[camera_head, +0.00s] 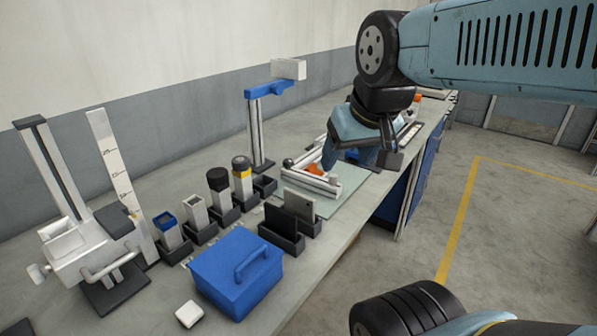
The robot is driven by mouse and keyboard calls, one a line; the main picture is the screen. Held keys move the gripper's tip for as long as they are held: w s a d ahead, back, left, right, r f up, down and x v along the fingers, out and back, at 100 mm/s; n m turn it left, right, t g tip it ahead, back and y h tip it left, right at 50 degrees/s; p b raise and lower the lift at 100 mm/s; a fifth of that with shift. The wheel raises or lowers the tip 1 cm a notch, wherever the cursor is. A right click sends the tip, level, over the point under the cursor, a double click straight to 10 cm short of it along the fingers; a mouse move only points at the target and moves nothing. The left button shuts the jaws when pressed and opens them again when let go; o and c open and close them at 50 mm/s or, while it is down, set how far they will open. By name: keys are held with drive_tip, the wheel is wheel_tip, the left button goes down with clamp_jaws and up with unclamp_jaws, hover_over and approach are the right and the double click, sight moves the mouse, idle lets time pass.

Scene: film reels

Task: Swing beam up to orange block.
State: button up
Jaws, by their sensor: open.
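A pale silver beam (312,182) lies low along the near side of a fixture on a grey-green mat (349,184), in the middle of the bench. A dark round knob (288,163) sits at the fixture's left end. A small orange block (315,169) shows just behind the beam, partly covered; I cannot tell whether they touch. My arm reaches in from the upper right and bends down over the mat's far side. My gripper (355,158) is at its lower end, close to the right of the orange block. It is open; its fingertips are mostly hidden.
A blue stand (268,89) rises behind the fixture. Black holders (282,238) with flat plates stand in front. A blue box (236,270), several small holders and a white press (90,250) fill the left. The bench's right edge drops to open floor.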

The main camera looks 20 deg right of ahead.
drive_tip(key=shift+c, duration=0.3)
drive_tip(key=shift+w, duration=0.1)
drive_tip(key=shift+c, duration=0.7)
drive_tip(key=m+t+y, duration=0.6)
drive_tip(key=m+y, duration=0.8)
drive_tip(key=m, duration=1.2)
approach(327, 183)
drive_tip(key=x, duration=0.3)
drive_tip(key=r+x, duration=0.1)
drive_tip(key=x, duration=0.6)
drive_tip(key=shift+w+r, duration=0.1)
drive_tip(key=shift+r, duration=0.3)
